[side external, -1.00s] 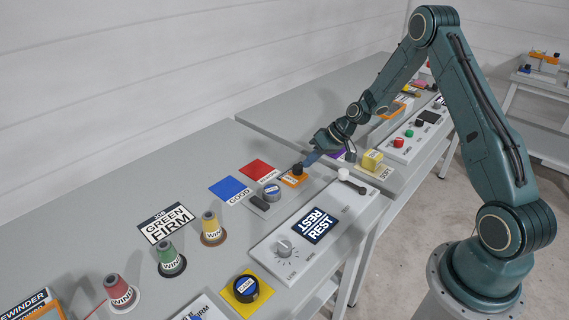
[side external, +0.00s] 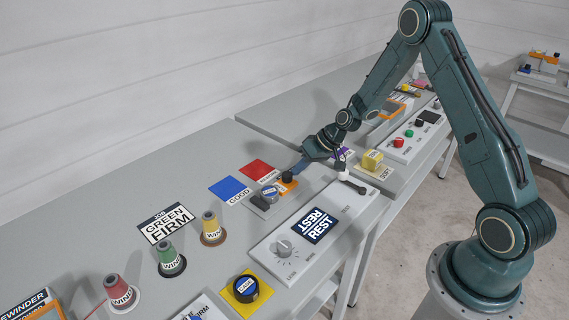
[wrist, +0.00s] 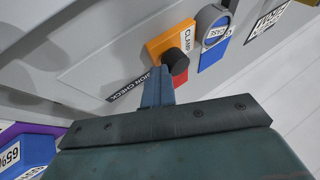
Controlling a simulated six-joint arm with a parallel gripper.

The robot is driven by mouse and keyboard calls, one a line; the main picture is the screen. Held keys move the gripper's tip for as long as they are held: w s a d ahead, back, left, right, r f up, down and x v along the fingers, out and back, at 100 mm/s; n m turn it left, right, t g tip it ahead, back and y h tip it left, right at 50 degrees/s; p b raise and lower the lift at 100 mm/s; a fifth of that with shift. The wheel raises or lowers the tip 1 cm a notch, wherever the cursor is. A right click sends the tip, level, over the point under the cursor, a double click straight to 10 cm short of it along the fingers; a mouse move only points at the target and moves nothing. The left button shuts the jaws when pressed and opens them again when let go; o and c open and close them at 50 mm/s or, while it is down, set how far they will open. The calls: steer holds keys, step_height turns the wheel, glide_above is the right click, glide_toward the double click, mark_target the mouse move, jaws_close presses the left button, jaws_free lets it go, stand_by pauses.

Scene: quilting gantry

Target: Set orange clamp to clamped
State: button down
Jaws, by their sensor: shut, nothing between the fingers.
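The orange clamp (side external: 284,188) is a small orange plate with a black knob (side external: 287,176) on the grey bench, beside a round blue-and-grey case piece (side external: 270,194). In the wrist view the orange plate (wrist: 168,42) reads "CLAMP", its black knob (wrist: 175,61) stands over it, and a red patch (wrist: 180,77) shows beside the knob. My gripper (side external: 296,171) is shut and empty, its blue fingers at the knob's right side. In the wrist view the fingertips (wrist: 157,74) are right beside the knob; I cannot tell whether they touch it.
A white panel (side external: 270,257) with a dial, a REST display and a lever lies in front. Blue (side external: 230,188) and red (side external: 258,169) squares lie behind the clamp. A yellow block (side external: 371,159) stands to the right. Labelled cones (side external: 212,229) stand at left.

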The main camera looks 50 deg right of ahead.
steer(key=shift+a, duration=0.15)
steer(key=shift+s+d, duration=0.1)
steer(key=shift+d, duration=0.3)
steer(key=d, duration=0.3)
steer(key=shift+s+d, duration=0.1)
steer(key=shift+s, duration=0.2)
steer(key=v, duration=1)
steer(key=shift+d, duration=0.1)
